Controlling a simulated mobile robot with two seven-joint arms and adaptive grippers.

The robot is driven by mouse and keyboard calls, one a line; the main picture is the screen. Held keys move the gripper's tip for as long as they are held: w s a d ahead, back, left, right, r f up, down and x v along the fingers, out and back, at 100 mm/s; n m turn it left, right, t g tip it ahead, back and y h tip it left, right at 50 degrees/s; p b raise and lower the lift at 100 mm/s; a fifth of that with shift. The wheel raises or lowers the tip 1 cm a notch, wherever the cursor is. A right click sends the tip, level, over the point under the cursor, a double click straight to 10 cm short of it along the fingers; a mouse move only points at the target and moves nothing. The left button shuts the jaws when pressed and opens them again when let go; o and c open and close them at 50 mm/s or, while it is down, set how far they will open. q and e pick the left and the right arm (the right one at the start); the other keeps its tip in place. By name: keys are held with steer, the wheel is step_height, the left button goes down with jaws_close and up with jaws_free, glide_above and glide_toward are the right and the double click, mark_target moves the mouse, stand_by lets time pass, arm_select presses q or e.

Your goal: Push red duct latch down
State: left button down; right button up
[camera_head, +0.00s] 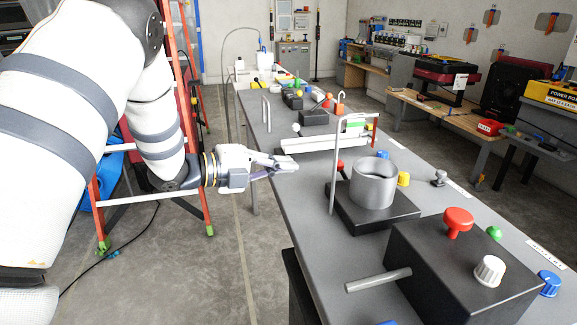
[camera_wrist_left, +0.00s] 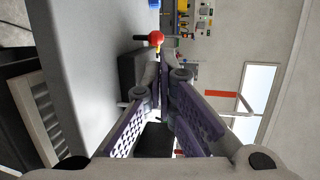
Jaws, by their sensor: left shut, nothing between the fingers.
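My left gripper (camera_head: 292,163) is shut and empty. It is in the air at the left edge of the grey workbench (camera_head: 285,205), left of the upright metal rod. A silver open-topped cylinder (camera_head: 374,186) stands on a black base on the bench. A small red part (camera_head: 341,166) with a dark end shows behind the rod; it may be the duct latch, but I cannot tell surely. In the left wrist view, a red ball-shaped part (camera_wrist_left: 156,38) with a black stem is beyond the closed fingertips (camera_wrist_left: 163,58). My right gripper is out of view.
A black box (camera_head: 455,262) with a red knob (camera_head: 458,221), a white knob (camera_head: 490,270) and a protruding grey bar (camera_head: 378,280) is at the near right. A metal rod (camera_head: 333,170) rises beside the cylinder's base. An orange ladder (camera_head: 192,60) stands behind my left arm.

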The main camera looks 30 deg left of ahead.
arm_select(q)
steer(key=b, duration=0.1)
glide_toward(342, 172)
steer(key=w, duration=0.1)
steer(key=w+d, duration=0.1)
steer(key=w+r, duration=0.1)
steer(key=w, duration=0.1)
steer(key=shift+d, duration=0.35)
steer(key=shift+w+d, duration=0.2)
steer(key=shift+w, duration=0.1)
steer(key=shift+r, duration=0.1)
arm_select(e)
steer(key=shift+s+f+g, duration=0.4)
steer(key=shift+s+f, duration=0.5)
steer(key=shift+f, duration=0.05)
arm_select(q)
steer(key=shift+w, duration=0.15)
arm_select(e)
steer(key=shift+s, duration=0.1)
